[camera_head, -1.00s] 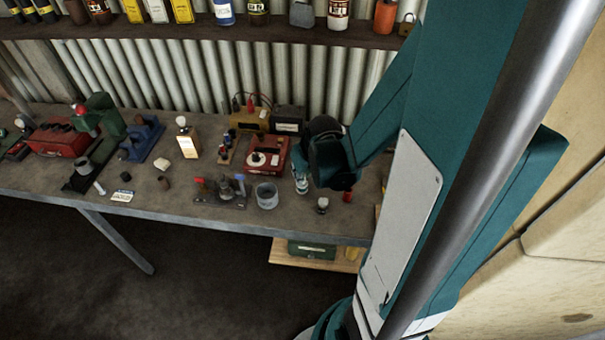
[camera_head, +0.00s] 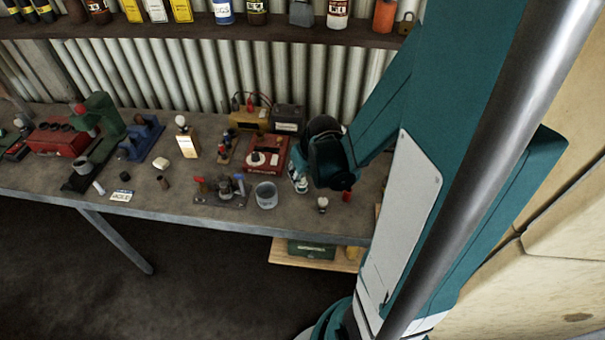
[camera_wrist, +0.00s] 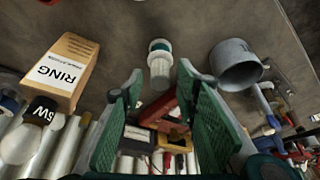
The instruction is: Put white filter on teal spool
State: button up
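In the wrist view, the white ribbed filter (camera_wrist: 160,72) sits end to end with the teal spool (camera_wrist: 159,46), which shows a teal rim and a pale end. They look lined up and touching, and the filter hides part of the spool. This view is upside down, so the filter is on top. My gripper (camera_wrist: 158,88) is open, with its green fingers apart and nothing between them; the filter is beyond the tips. In the head view my gripper partly hides a small white and teal stack (camera_head: 299,182).
A grey pot (camera_wrist: 235,66) stands beside the stack, and a tan box marked RING (camera_wrist: 62,72) stands on the other side. A red device (camera_head: 268,152) is behind. A small white-topped item (camera_head: 322,204) and a red one (camera_head: 347,196) are near the bench's front.

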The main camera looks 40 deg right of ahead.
jog(key=shift+r, duration=0.25)
jog(key=d+p+v, duration=0.1)
jog(key=p+v, duration=0.1)
jog(key=v, duration=0.9)
jog(key=shift+s+a+r, duration=0.2)
jog(key=shift+a+r, duration=0.1)
jog(key=shift+a, duration=0.2)
dwell(0.3)
jog(key=shift+a+r, duration=0.1)
dwell(0.5)
jog(key=s+a+r+n+t, duration=0.1)
jog(key=a+r, duration=0.5)
jog(key=a, duration=0.3)
jog(key=s+a+r+n+t+y, duration=0.1)
jog(key=s+a+r, duration=0.1)
jog(key=a+r, duration=0.5)
jog(key=a, duration=0.3)
jog(key=shift+s+r+t, duration=0.25)
jog(key=shift+s+t, duration=0.1)
jog(key=shift+t, duration=0.05)
notch_tip(320, 180, down, 9)
jog(key=b, duration=0.8)
jog(key=shift+r, duration=0.2)
dwell(0.4)
